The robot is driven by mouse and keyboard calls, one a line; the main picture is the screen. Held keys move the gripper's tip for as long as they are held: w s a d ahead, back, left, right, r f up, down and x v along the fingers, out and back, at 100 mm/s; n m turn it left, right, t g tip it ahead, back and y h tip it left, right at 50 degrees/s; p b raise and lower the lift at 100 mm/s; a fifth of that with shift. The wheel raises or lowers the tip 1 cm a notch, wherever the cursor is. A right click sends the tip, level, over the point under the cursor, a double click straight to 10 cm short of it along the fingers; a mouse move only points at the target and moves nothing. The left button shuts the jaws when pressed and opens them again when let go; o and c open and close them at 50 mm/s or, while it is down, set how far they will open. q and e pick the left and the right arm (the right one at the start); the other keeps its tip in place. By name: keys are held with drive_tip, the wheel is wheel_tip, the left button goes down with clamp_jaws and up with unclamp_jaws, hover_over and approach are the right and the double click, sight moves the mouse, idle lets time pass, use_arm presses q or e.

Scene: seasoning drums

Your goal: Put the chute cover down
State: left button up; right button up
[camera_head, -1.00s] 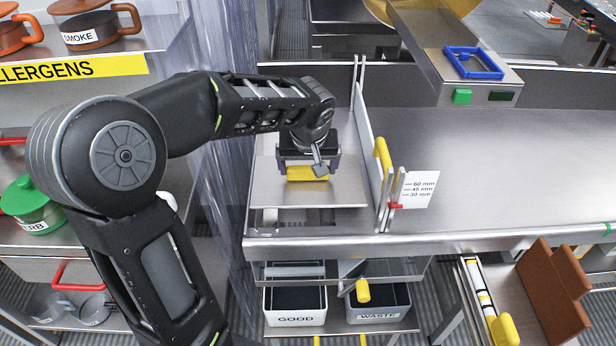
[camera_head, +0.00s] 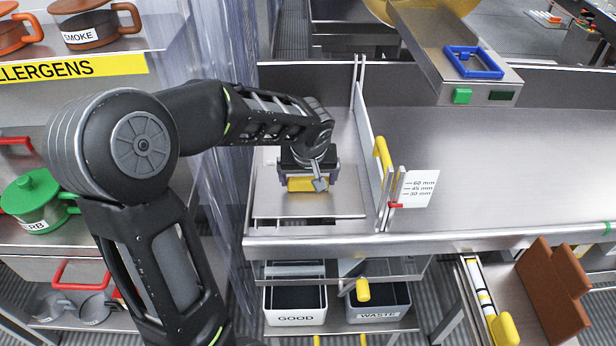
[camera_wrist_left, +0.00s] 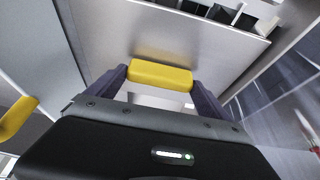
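The chute cover (camera_head: 275,205) is a flat metal plate with a yellow bar handle (camera_head: 301,185). It lies roughly level over the left end of the steel table, left of the upright divider. My left gripper (camera_head: 311,181) is above it, its fingers at the two ends of the handle. In the left wrist view the handle (camera_wrist_left: 160,74) sits between both fingers, with the plate (camera_wrist_left: 150,35) beyond. A dark gap shows along the plate's front edge; I cannot tell whether the plate touches the table. My right gripper is out of view.
The upright divider with a yellow handle (camera_head: 382,153) stands just right of the plate. The table (camera_head: 500,170) is clear further right. GOOD (camera_head: 296,318) and WASTE (camera_head: 378,315) bins sit below. A clear strip curtain (camera_head: 225,130) hangs at the left.

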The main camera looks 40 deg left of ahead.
use_arm(q)
drive_tip(key=shift+o, duration=0.9)
drive_tip(key=shift+r, duration=0.15)
drive_tip(key=v, duration=1.2)
